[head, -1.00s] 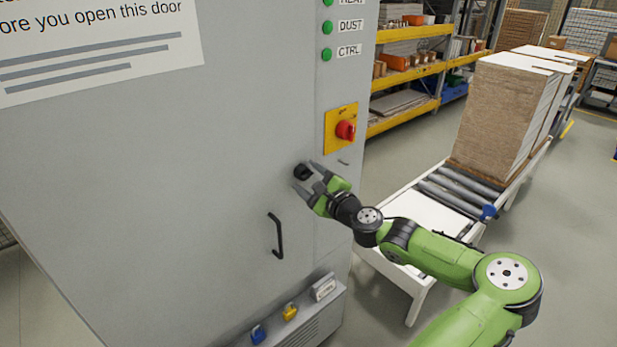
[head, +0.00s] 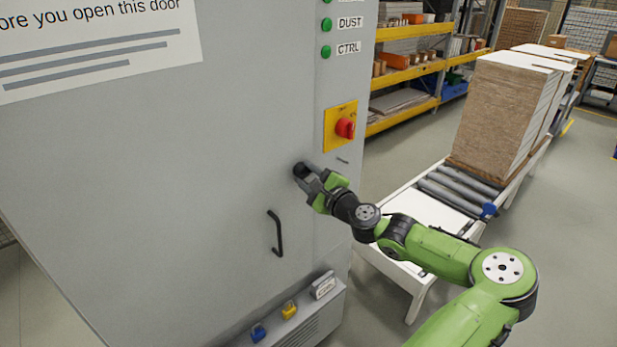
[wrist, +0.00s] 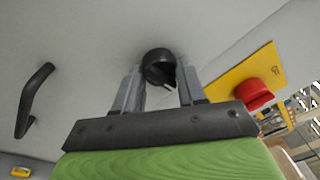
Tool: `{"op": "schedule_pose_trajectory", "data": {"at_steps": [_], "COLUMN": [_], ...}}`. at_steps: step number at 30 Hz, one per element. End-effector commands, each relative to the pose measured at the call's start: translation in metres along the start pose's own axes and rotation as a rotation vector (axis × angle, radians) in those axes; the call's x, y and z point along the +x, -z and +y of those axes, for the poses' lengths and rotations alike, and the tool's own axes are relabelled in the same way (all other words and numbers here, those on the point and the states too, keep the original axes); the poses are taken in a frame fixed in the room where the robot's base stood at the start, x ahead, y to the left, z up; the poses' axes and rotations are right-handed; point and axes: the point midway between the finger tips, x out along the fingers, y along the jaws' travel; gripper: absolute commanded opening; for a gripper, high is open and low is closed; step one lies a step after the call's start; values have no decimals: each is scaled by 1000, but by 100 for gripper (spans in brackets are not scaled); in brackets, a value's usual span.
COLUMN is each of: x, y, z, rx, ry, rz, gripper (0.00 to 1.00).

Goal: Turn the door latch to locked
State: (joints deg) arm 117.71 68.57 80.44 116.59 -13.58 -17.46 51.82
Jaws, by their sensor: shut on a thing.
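The door latch is a round black knob on the grey cabinet door (head: 150,180), above and right of the door handle. In the wrist view the latch (wrist: 159,66) shows between the two grey fingers, with a small light mark on its lower face. My gripper (head: 303,174) is shut on the latch, one finger on each side of it; in the wrist view the gripper (wrist: 161,85) covers part of the knob's sides. The lock markings around the latch cannot be made out.
A black door handle (head: 275,233) is below left of the latch. A red rotary switch (head: 345,128) on a yellow plate is up and right. A ledge with blue and yellow padlocks (head: 289,311) sits low. A roller conveyor (head: 455,190) stands to the right.

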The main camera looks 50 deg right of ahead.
Motion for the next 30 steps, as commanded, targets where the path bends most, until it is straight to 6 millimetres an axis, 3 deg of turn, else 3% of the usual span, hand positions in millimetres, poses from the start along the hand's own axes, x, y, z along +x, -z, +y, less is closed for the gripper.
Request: {"op": "schedule_pose_trajectory", "data": {"at_steps": [8, 30], "x": [0, 1], "y": [2, 4], "z": [3, 4], "rx": [-179, -876], "ry": [15, 72], "rz": [-11, -57], "gripper": [10, 10]}}
